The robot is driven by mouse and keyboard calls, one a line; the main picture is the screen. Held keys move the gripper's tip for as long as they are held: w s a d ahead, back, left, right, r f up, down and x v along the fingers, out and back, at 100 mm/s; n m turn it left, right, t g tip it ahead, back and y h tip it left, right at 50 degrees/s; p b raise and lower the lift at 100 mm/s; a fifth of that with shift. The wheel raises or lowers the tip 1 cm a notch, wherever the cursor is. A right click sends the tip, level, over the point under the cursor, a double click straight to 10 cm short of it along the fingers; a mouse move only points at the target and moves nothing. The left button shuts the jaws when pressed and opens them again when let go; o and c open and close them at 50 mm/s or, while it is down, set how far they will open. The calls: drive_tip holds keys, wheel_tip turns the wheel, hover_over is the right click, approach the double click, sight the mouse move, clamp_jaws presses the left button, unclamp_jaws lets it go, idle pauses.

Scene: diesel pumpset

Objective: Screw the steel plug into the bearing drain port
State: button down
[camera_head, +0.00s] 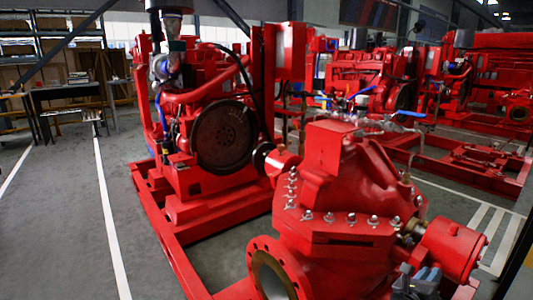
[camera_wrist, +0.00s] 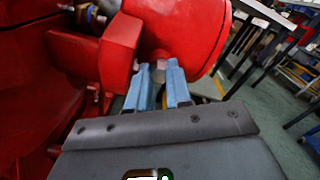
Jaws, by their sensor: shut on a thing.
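My gripper (camera_head: 416,280) is at the lower right in the head view, just below the red bearing housing (camera_head: 453,248) of the pump. In the wrist view its two blue fingers (camera_wrist: 162,82) point up at the underside of the round red housing (camera_wrist: 185,35). A small pale grey piece, which looks like the steel plug (camera_wrist: 161,66), shows between the fingertips, close under the housing. The gripper is shut on it, and the fingers cover most of it. The drain port cannot be made out, and I cannot tell whether the plug touches it.
The red pump casing (camera_head: 335,195) with its bolted flange stands left of my gripper. Beyond it is a diesel engine (camera_head: 205,110) on a red frame. Open floor (camera_wrist: 275,105) lies to the right there.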

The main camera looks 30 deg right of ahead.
drive_tip(key=m, duration=0.7)
drive_tip(key=shift+d, duration=0.1)
drive_tip(key=shift+m+b, duration=0.3)
drive_tip(key=shift+b, duration=0.4)
drive_tip(key=shift+m+b, duration=1.3)
drive_tip(key=c, duration=1)
unclamp_jaws()
drive_tip(key=shift+o, duration=0.2)
